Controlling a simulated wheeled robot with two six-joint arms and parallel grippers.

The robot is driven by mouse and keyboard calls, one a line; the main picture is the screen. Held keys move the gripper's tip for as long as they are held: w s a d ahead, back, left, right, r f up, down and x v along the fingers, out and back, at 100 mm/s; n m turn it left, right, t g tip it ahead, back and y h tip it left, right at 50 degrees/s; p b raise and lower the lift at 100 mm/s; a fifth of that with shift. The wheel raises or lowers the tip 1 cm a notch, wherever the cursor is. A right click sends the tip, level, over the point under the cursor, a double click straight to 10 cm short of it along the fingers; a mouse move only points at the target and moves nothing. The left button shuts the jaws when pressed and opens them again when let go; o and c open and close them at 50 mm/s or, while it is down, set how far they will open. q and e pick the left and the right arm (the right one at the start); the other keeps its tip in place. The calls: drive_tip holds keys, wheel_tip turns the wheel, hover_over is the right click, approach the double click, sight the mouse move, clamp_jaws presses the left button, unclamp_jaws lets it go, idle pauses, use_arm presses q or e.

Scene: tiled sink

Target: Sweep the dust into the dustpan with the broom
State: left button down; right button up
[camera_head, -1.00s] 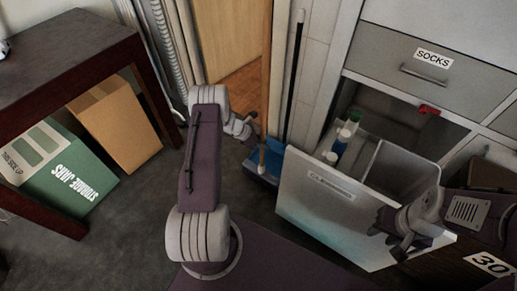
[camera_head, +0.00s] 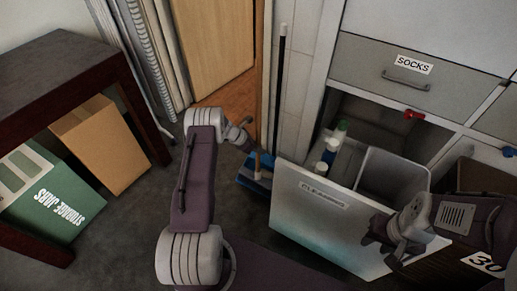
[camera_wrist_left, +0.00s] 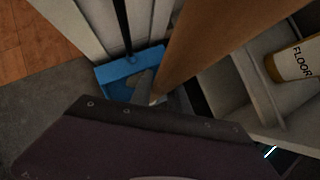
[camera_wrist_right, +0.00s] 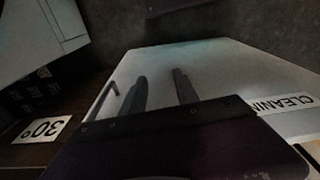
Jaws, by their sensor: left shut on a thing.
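My left gripper is shut on the handle. The blue dustpan (camera_wrist_left: 118,72) lies on the floor against the wall, its long black handle (camera_head: 281,90) upright; the blue pan (camera_head: 252,185) is partly hidden in the head view. The broom's bristles are hidden. I cannot make out dust. My right gripper (camera_wrist_right: 160,90) is open and empty, fingers apart, by the white drawer front.
The drawer labelled CLEANING (camera_head: 310,215) stands pulled out, with bottles (camera_head: 328,155) inside, just right of the dustpan. A dark table (camera_head: 65,70) with boxes (camera_head: 105,145) under it stands left. The dark floor between is clear. A doorway (camera_head: 215,55) is behind.

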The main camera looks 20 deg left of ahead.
use_arm(q)
wheel_tip(320, 180, up, 7)
drive_tip(key=s+p, duration=0.3)
drive_tip(key=p, duration=0.4)
drive_tip(key=shift+a, duration=0.2)
drive_tip(key=s+a, duration=0.2)
drive_tip(key=s, duration=1.4)
drive_tip(key=shift+b, duration=0.45)
drive_tip(key=shift+r, duration=0.1)
